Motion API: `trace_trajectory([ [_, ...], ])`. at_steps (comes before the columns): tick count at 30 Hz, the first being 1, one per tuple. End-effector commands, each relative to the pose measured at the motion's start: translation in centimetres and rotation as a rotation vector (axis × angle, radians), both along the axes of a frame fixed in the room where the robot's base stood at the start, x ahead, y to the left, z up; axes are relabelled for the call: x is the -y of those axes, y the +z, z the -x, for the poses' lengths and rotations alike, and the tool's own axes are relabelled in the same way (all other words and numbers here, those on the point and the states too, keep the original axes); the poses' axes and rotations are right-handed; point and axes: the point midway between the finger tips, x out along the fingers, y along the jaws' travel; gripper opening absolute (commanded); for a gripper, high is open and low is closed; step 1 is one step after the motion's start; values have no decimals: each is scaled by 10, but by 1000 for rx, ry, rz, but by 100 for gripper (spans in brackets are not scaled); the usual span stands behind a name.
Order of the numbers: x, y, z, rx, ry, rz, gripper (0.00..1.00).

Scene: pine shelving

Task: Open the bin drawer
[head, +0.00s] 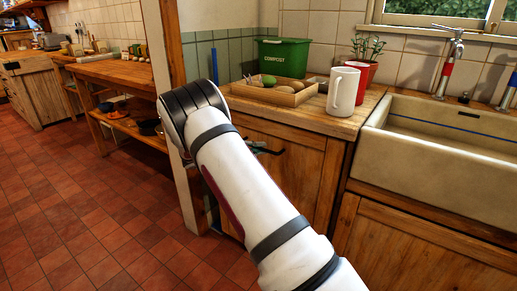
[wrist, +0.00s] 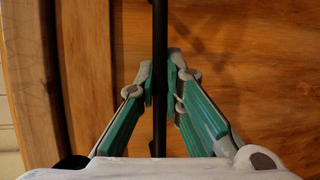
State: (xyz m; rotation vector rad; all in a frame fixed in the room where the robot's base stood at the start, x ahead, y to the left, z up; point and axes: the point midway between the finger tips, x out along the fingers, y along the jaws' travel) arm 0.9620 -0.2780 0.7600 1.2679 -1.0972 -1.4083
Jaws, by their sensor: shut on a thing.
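The bin drawer has a pine front (head: 300,172) under the counter, left of the sink. Its wood grain fills much of the wrist view (wrist: 255,50). A dark bar handle (head: 270,152) shows beside my arm. In the wrist view the handle (wrist: 160,50) runs top to bottom through the middle. My gripper (wrist: 162,85) is shut on this handle, with a teal-padded finger on each side. In the head view my arm hides most of the gripper and the drawer's left part. I cannot tell whether the front stands out from the cabinet.
On the counter above are a green compost bin (head: 283,58), a cardboard tray of food (head: 290,98), a white mug (head: 343,90) and a red pot. The sink (head: 430,150) is right. A wooden post (head: 166,45) stands close left of my arm. Tiled floor (head: 90,220) is clear.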

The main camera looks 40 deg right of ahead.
Motion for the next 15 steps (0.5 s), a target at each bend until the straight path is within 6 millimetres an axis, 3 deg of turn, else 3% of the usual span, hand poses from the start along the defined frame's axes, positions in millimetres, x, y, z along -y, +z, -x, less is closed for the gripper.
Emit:
trace_trajectory([
  [8, -19, 0, 6, -4, 4, 0, 0],
  [15, -69, 1, 23, -4, 7, -1, 0],
])
